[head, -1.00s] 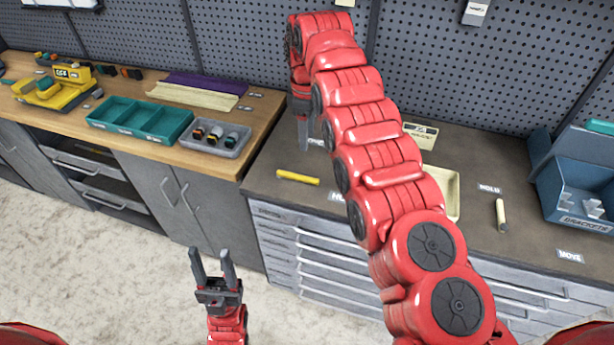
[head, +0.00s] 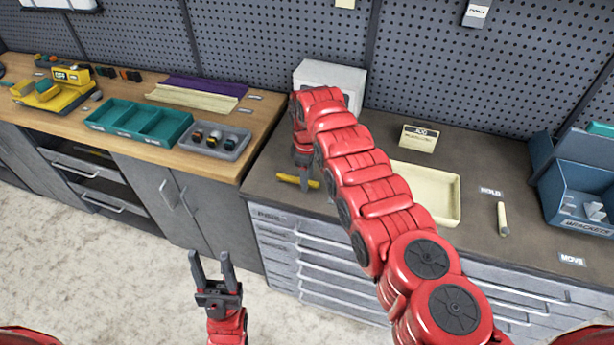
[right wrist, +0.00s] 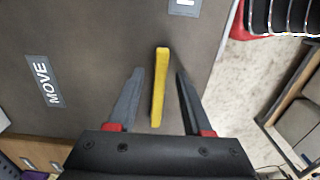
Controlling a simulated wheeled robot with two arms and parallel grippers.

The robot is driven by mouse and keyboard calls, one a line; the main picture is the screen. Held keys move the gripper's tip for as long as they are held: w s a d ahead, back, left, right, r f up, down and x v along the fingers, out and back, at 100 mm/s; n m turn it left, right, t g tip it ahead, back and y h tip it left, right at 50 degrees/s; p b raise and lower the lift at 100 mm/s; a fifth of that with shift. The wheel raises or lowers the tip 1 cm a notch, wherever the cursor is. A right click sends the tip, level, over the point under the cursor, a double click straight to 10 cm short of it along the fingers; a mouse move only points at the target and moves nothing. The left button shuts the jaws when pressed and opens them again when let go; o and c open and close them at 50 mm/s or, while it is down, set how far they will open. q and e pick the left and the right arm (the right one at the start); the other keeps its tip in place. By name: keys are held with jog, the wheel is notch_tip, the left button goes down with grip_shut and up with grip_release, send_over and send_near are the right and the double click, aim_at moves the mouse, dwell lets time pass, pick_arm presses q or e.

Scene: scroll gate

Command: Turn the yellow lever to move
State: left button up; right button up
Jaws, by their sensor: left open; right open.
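The yellow lever (head: 287,178) lies on the dark bench top near its front left edge. My right gripper (head: 305,184) points down over it and partly hides it in the head view. In the right wrist view the lever (right wrist: 159,85) lies lengthwise between the two open fingers, with a gap on each side. Whether the fingertips are down at the lever's height is hard to tell. A MOVE label (right wrist: 42,80) is left of the lever in that view. My left gripper (head: 211,264) is open and empty, over the floor in front of the cabinets.
A cream tray (head: 452,207), a cream lever (head: 503,219) by the HOLD label (head: 491,192), another MOVE label (head: 571,259) and a blue bin (head: 582,200) are to the right. A white box (head: 345,75) stands behind my right arm. The wooden bench holds a teal tray (head: 175,135).

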jog(key=shift+c, duration=0.2)
grip_shut()
jog(key=shift+r, duration=0.1)
dwell(1.0)
